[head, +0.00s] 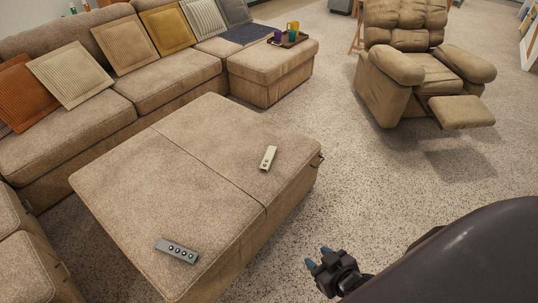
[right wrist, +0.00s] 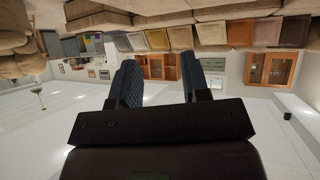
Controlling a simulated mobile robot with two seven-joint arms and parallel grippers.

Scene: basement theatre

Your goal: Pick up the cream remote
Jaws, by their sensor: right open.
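The cream remote (head: 268,158) lies on the far right part of the tan ottoman (head: 150,185) in the head view. A grey remote (head: 177,250) with several dark round buttons lies near the ottoman's front edge. My right gripper (head: 318,259) is open and empty, over the floor to the right of the ottoman and apart from both remotes. In the right wrist view its two blue-grey fingers (right wrist: 165,85) stand apart with nothing between them. That view shows the room upside down, with neither remote in it. My left gripper is not in view.
A tan sectional sofa (head: 180,75) with several cushions runs along the left and back. A tray with colored cups (head: 293,27) sits on its far end. A recliner (head: 420,65) with its footrest out stands at the back right. Speckled floor (head: 390,190) is clear right of the ottoman.

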